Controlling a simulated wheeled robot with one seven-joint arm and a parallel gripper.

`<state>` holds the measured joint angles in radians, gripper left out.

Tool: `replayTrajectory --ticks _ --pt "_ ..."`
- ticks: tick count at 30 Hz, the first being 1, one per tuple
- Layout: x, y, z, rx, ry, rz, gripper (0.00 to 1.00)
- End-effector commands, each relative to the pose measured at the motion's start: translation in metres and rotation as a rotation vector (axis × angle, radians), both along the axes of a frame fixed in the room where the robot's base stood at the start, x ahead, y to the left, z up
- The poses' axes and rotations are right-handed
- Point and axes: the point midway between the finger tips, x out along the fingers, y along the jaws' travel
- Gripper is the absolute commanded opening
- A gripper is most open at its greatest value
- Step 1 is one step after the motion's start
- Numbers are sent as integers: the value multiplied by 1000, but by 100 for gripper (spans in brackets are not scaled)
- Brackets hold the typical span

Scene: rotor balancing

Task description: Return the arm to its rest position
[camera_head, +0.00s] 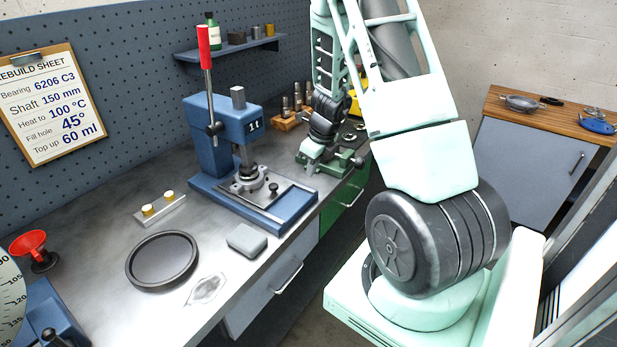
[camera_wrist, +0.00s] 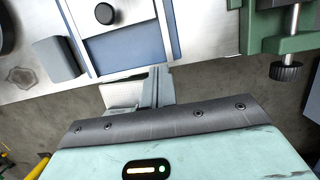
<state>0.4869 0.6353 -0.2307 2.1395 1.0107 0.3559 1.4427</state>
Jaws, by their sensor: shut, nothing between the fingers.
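My arm (camera_head: 425,160) rises from its base at the right and bends over at the top of the head view. Its forearm comes down to dark wrist joints (camera_head: 326,118) above the far part of the bench. The fingers cannot be made out in the head view. In the wrist view, the pale green gripper housing fills the bottom, and my gripper (camera_wrist: 160,72) shows as narrow, closed fingers beyond its dark plate. It is shut and empty. It points down past the bench's front edge, apart from the bench things.
A blue press (camera_head: 222,130) with a red-handled lever stands on the bench (camera_head: 110,215). A green vise (camera_head: 325,157) lies close below the wrist; it also shows at the wrist view's right. A grey block (camera_head: 247,241) and round dark tray (camera_head: 162,260) sit nearer. A wood-topped cabinet (camera_head: 525,150) stands right.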

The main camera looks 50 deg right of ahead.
Motion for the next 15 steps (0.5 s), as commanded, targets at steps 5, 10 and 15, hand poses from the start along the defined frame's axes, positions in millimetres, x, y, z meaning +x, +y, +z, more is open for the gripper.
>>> replayTrajectory --ticks 5,10,15 --pt "-5 0 19 0 1 0 0" --pt "-6 0 23 0 1 -1 0" --pt "-6 0 23 0 1 3 0"
